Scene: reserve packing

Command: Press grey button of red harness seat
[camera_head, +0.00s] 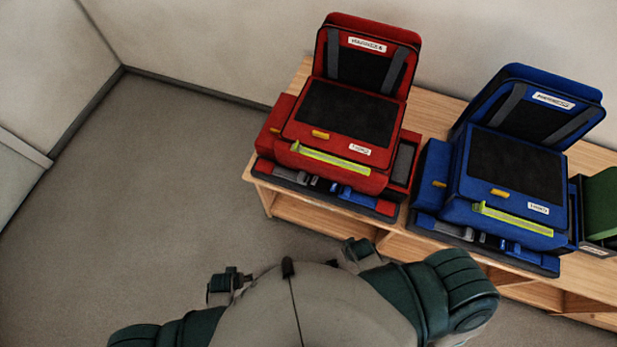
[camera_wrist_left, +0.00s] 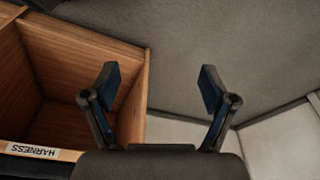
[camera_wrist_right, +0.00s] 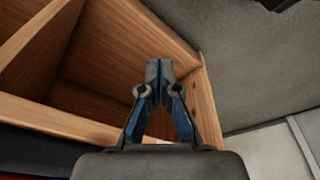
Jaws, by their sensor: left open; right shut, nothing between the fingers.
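The red harness seat (camera_head: 335,110) stands on the wooden shelf unit in the head view, with its back panel raised. A dark front strip (camera_head: 330,195) at its base carries grey pieces (camera_head: 287,175) and blue and red pieces; I cannot tell which grey piece is the button. My left gripper (camera_wrist_left: 158,78) is open and empty in the left wrist view, near the shelf's side edge. My right gripper (camera_wrist_right: 159,70) is shut and empty in the right wrist view, in front of the shelf's open compartment. Neither wrist view shows the grey pieces.
The wooden shelf unit (camera_head: 283,212) also bears a blue seat (camera_head: 515,165) to the right and a green item (camera_head: 602,205) at the right edge. A HARNESS label (camera_wrist_left: 34,152) is on the shelf. Open grey floor (camera_head: 130,190) lies to the left, with walls behind.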

